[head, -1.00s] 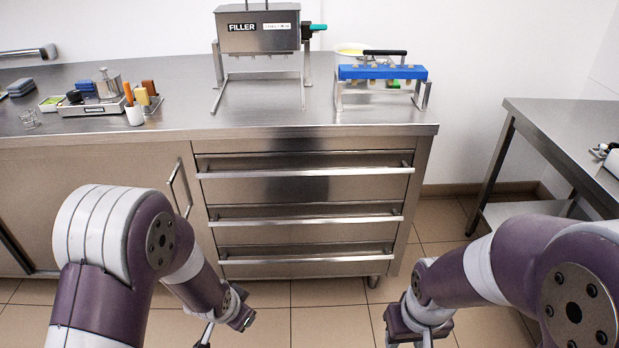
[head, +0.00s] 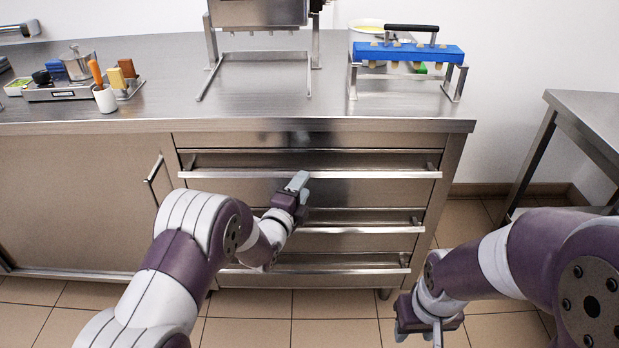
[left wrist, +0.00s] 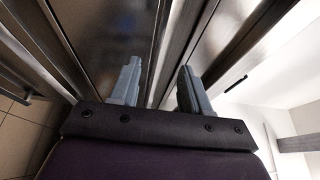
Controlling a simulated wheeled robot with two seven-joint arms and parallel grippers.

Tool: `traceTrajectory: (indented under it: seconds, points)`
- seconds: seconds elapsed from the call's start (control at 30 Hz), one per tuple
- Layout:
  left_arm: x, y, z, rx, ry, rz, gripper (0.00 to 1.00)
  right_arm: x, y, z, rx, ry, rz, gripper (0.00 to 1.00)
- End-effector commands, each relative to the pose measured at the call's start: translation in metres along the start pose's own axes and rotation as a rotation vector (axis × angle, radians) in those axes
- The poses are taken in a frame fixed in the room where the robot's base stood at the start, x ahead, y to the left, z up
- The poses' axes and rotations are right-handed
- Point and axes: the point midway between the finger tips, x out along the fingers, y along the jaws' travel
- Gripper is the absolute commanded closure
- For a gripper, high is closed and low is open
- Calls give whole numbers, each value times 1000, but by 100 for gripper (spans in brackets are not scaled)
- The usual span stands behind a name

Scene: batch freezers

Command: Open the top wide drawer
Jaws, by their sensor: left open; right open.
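The top wide drawer (head: 390,188) is in the steel counter, with a long horizontal bar handle (head: 380,174) along its front. It looks shut. My left gripper (head: 298,182) is at the middle of this handle, its fingertips overlapping the bar in the head view. In the left wrist view, its two grey fingers (left wrist: 160,88) are apart, and a metal bar (left wrist: 168,50) runs between them in the picture. I cannot tell whether the fingers touch it. My right gripper (head: 432,325) is low at the right, open and away from the drawers; its fingertips are partly cut off.
Two more drawers with bar handles (head: 370,228) lie below. A cupboard door handle (head: 154,180) is to the left. A filler stand (head: 260,52) and a blue rack (head: 410,54) stand on the counter. A side table (head: 590,125) stands at the right, with open floor between.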

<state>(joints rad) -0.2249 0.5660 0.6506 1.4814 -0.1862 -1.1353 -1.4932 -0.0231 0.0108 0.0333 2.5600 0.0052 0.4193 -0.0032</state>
Motion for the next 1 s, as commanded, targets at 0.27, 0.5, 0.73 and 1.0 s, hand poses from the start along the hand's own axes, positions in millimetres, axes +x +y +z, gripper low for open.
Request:
traceTrajectory:
  seconds: [0.27, 0.5, 0.73, 1.0]
  points:
    - [48, 2, 0, -1, -1, 0, 53, 10, 0, 1, 0, 0, 0, 57]
    - [54, 0, 0, -2, -1, 1, 53, 10, 0, 1, 0, 0, 0, 57]
    - [54, 0, 0, -2, -1, 1, 99, 10, 0, 1, 0, 0, 0, 57]
    - [54, 0, 0, -2, -1, 2, 100, 11, 0, 1, 0, 0, 0, 57]
